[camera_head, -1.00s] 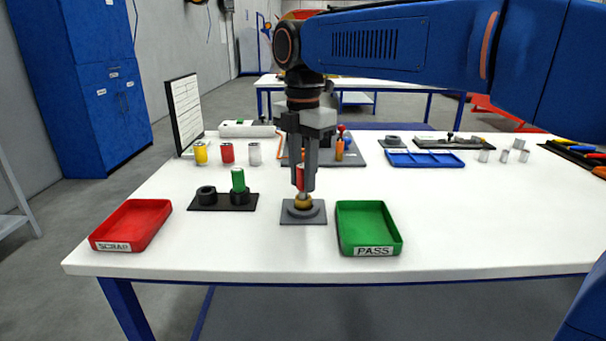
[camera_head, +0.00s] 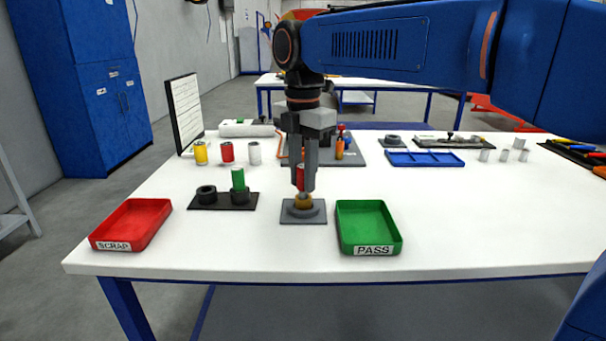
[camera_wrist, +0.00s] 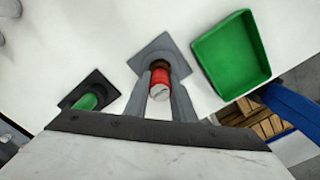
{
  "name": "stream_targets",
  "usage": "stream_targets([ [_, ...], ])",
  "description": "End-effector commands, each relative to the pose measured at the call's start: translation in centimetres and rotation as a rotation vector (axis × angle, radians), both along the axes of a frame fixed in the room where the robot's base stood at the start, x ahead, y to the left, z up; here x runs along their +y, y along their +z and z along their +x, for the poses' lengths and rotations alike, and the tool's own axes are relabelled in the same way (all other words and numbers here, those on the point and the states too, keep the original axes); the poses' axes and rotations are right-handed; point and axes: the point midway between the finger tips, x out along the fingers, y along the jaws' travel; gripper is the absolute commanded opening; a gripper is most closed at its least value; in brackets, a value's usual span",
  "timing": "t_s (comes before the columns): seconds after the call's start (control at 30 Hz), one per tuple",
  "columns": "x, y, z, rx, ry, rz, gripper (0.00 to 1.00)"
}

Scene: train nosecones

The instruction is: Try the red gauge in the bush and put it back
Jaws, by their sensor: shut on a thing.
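My gripper (camera_head: 304,188) is shut on the red gauge (camera_head: 300,178), which stands roughly upright over the brass bush (camera_head: 304,200). The bush sits in a round grey holder on a square grey plate (camera_head: 289,217). In the wrist view the red gauge (camera_wrist: 160,77) with its pale end shows between my fingers, over the plate (camera_wrist: 144,62). The gauge's lower tip is hidden, so I cannot tell how far it is in the bush. The green gauge (camera_head: 238,179) stands in the right hole of a black two-place stand (camera_head: 222,201); the left place (camera_head: 206,193) is empty.
The green PASS tray (camera_head: 368,228) is close at the right and the red SCRAP tray (camera_head: 131,225) at the left; both are empty. Yellow, red and silver cans (camera_head: 227,153) stand behind the stand. A grey fixture board (camera_head: 352,157) and blue tray (camera_head: 424,159) lie further back.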

Motion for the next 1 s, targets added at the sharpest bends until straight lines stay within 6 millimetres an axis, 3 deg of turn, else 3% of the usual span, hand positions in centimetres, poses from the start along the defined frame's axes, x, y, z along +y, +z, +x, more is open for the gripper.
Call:
stream_targets([
  [1.0, -0.01, -0.95, -0.01, 0.000, 0.000, 0.000, 0.00],
])
